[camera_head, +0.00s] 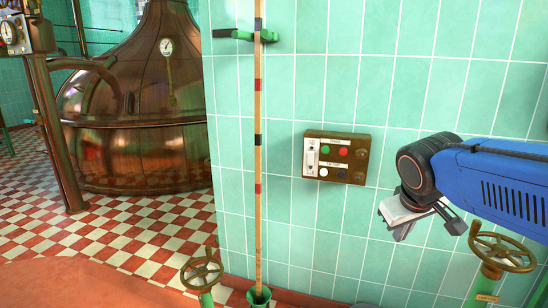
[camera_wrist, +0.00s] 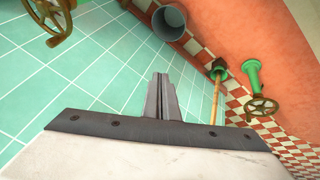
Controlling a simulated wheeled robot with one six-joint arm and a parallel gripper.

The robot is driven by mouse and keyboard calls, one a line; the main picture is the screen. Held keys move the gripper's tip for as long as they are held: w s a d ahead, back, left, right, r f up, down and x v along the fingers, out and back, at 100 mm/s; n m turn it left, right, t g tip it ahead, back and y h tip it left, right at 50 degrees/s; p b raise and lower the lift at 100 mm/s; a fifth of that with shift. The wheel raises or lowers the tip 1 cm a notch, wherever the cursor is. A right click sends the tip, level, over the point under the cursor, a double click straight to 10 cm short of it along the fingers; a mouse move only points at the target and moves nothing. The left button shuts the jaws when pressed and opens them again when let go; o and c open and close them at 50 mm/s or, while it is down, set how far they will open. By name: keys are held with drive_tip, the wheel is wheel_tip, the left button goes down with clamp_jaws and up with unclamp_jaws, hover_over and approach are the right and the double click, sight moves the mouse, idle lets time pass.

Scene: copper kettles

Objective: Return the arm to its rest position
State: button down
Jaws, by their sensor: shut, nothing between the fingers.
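My gripper (camera_head: 402,232) is at the right of the head view, below the black joint at the end of my blue arm. It points down, in front of the green tiled wall. In the wrist view its two grey fingers (camera_wrist: 161,97) lie together with nothing between them. In the head view it appears to the right of and lower than the button panel (camera_head: 336,157) on the wall, and left of the right brass handwheel (camera_head: 502,252). Its exact distance from the wall is hard to tell.
A striped wooden pole (camera_head: 258,150) stands upright in a green holder (camera_wrist: 219,69) by the wall. Another brass handwheel (camera_head: 201,270) is low near the pole. A grey cylinder (camera_wrist: 170,22) shows beyond my fingers. A large copper kettle (camera_head: 140,110) stands at the left.

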drive_tip(key=s+f+m+y, duration=0.1)
drive_tip(key=s+f, duration=0.3)
drive_tip(key=s, duration=0.3)
drive_tip(key=s+f+m+y, duration=0.1)
drive_tip(key=s+f, duration=0.4)
drive_tip(key=s, duration=0.3)
drive_tip(key=shift+a+f+g, duration=0.3)
drive_tip(key=shift+a, duration=0.15)
